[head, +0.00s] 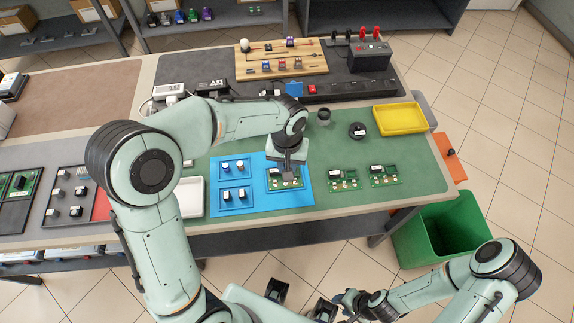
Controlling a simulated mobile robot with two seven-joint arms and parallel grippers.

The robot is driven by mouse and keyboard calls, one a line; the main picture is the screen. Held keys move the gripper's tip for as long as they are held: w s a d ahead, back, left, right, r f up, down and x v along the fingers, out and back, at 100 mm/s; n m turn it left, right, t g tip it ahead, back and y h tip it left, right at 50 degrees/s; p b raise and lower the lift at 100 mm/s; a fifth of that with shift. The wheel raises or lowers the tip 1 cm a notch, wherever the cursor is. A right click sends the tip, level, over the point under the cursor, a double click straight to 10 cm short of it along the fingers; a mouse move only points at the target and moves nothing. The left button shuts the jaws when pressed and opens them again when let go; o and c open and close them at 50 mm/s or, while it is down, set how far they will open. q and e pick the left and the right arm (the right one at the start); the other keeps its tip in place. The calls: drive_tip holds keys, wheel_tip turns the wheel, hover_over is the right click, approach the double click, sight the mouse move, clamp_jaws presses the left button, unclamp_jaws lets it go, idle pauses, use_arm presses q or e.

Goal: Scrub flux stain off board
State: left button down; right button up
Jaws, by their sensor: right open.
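A green circuit board (273,186) lies on the blue mat (255,203) in the head view. My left gripper (289,177) is right over this board and covers much of it. Its fingertips are too small and hidden to tell if it is open, or if it holds anything. No flux stain can be made out. My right gripper (299,299) is open, low at the bottom edge, away from the bench, with nothing seen between its fingers. Two other green boards, one in the middle right (344,179) and one further right (384,175), lie on the green worktop.
Blue trays (236,203) with small parts share the mat. A white tray (190,198) is left. A green bin (440,236) stands on the floor at right.

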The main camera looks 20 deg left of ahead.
use_arm(q)
drive_tip(key=shift+r, duration=0.55)
drive_tip(key=shift+f, duration=0.1)
drive_tip(key=shift+d, duration=0.1)
drive_tip(key=shift+w+d+f+b, duration=0.2)
drive_tip(key=shift+w+d+f, duration=0.1)
drive_tip(key=shift+d+f, duration=0.2)
drive_tip(key=shift+w+d+f+b, duration=0.15)
drive_tip(key=shift+w+d+f, duration=0.2)
drive_tip(key=shift+f, duration=0.25)
drive_tip(key=shift+f, duration=0.35)
idle(0.3)
drive_tip(key=shift+w+d, duration=0.1)
drive_tip(key=shift+d, duration=0.15)
drive_tip(key=shift+a, duration=0.1)
